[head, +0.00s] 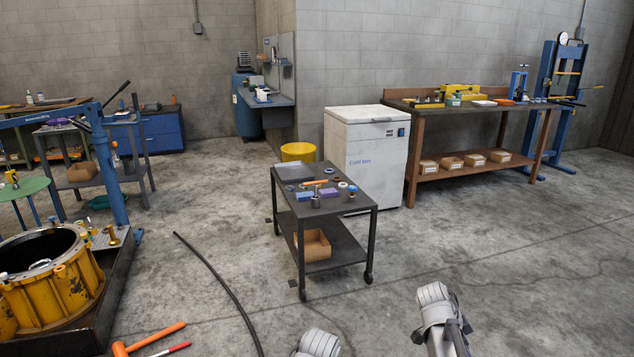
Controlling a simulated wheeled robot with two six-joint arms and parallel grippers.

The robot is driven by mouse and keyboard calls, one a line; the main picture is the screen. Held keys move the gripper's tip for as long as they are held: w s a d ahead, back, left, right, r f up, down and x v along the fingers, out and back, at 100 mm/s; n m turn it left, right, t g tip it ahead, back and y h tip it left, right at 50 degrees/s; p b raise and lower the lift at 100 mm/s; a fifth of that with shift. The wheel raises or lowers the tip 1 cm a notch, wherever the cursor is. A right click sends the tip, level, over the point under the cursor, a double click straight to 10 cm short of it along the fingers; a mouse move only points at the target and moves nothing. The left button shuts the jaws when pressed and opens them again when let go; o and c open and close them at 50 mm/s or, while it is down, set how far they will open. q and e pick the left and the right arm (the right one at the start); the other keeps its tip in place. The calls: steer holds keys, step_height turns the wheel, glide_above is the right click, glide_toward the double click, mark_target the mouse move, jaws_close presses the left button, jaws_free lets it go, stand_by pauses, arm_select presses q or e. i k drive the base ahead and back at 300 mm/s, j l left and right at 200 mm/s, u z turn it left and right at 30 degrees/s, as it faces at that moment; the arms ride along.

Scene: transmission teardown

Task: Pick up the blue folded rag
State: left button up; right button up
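Two small flat bluish pieces lie on the top of the dark wheeled cart (352,210) in the middle of the head view. One is a blue piece (303,196) near the cart's left edge, and the other is a more violet piece (328,192) just right of it. Either could be the folded rag; they are too small to tell for sure. Grey parts of my two arms show at the bottom edge, well short of the cart. The fingers of both grippers are not visible.
The cart top also carries a grey tray (294,172), an orange tool (315,182) and small round parts. A white chest (365,160) stands behind it. A black hose (215,285) and an orange hammer (150,338) lie on the floor left. Open floor lies right.

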mark_target(302, 195)
steer(key=i+j+u, duration=0.15)
steer(key=i+u, duration=0.25)
steer(key=i, duration=0.5)
steer(key=i+u, duration=0.4)
steer(key=i, duration=0.45)
steer(key=i+z, duration=0.1)
steer(key=i, duration=0.7)
steer(key=i+j, duration=0.2)
steer(key=i, duration=0.55)
steer(key=l+z, duration=0.05)
